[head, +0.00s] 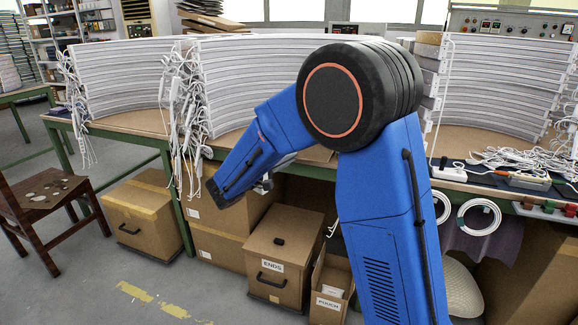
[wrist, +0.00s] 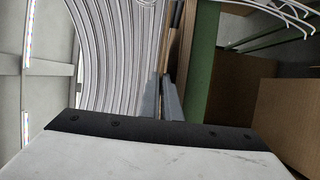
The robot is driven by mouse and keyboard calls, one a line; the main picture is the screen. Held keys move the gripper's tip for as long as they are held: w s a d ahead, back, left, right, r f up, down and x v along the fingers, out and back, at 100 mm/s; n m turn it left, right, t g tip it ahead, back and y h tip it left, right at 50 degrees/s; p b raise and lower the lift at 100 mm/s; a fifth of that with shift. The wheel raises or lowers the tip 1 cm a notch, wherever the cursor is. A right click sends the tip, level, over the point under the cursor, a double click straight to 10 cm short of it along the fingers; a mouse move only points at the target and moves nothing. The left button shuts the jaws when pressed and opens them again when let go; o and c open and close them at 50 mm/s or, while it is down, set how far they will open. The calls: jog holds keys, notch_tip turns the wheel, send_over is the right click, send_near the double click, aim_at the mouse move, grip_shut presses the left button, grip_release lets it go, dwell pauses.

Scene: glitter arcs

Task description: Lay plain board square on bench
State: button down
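The bench (head: 140,122) has a brown top on a green frame and carries tall stacks of curved white strips. My gripper (head: 266,184) is at the bench's front edge, mostly hidden behind my blue arm. In the wrist view its two grey fingers (wrist: 164,100) lie close together beside the brown bench edge; whether they are parted or grip something thin is unclear. A flat brown piece (head: 318,153) shows at the bench front behind my arm; I cannot tell whether it is the plain board or bare bench top. Several brown sheets (head: 205,8) are piled behind the strips.
White cables (head: 185,110) hang over the bench front. Cartons, including one marked ENDS (head: 272,266), stand under the bench. A wooden chair (head: 48,205) is at left. Loose cables (head: 515,158) cover the right bench part. The floor in front is clear.

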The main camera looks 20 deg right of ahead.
jog(key=shift+f, duration=1.5)
jog(key=c, duration=2)
grip_release()
